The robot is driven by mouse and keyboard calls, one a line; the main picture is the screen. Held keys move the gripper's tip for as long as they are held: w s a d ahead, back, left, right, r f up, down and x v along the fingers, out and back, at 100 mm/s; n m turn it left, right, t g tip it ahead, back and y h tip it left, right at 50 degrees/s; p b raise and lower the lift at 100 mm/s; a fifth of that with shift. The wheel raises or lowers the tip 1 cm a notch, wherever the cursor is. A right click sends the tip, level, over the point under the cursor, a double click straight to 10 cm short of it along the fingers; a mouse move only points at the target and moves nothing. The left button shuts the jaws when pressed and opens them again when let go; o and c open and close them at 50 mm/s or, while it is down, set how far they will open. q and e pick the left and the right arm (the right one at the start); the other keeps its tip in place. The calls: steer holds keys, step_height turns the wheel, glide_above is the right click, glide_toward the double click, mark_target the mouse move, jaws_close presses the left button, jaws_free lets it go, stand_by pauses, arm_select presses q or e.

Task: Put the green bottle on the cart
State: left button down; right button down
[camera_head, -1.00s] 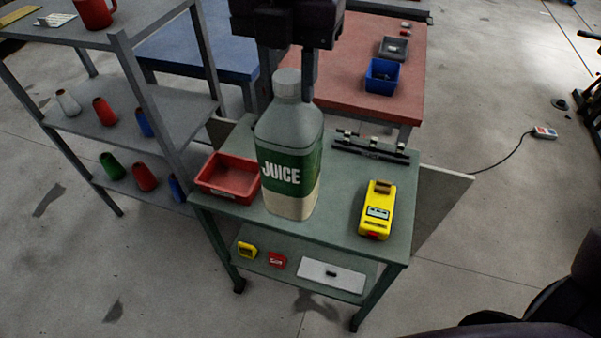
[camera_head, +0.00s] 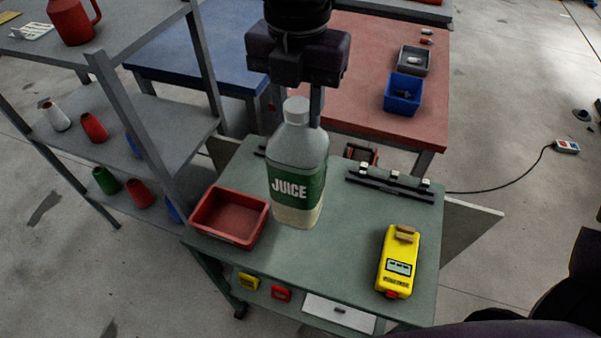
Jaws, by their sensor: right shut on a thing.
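The green bottle (camera_head: 296,184) is a greyish bottle with a white cap, a green JUICE label and a pale lower part. It is upright over the top of the green cart (camera_head: 300,258), between a red bin and a yellow device. I cannot tell for sure whether its base touches the cart top. My right gripper (camera_head: 296,108) comes down from above with its fingers on either side of the bottle's upper part, shut on it. The far finger is partly hidden by the bottle. My left gripper is not in view.
A red bin (camera_head: 206,228) is close left of the bottle. A yellow device (camera_head: 398,264) and a black rail with clips (camera_head: 392,183) are on the right of the cart top. A grey shelf (camera_head: 178,128) stands left; red (camera_head: 365,121) and blue tables (camera_head: 200,62) stand behind.

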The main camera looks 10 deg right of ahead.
mark_target(298, 143)
step_height(298, 143, down, 7)
steer(key=shift+f+b, duration=0.15)
steer(key=shift+b, duration=0.15)
step_height(298, 143, down, 5)
steer(key=shift+w+f, duration=0.1)
steer(key=shift+f, duration=0.1)
steer(key=shift+f, duration=0.1)
steer(key=c, duration=1)
jaws_free()
steer(key=shift+o, duration=0.2)
step_height(298, 143, up, 12)
steer(key=shift+r+p, duration=0.1)
steer(key=shift+p, duration=0.35)
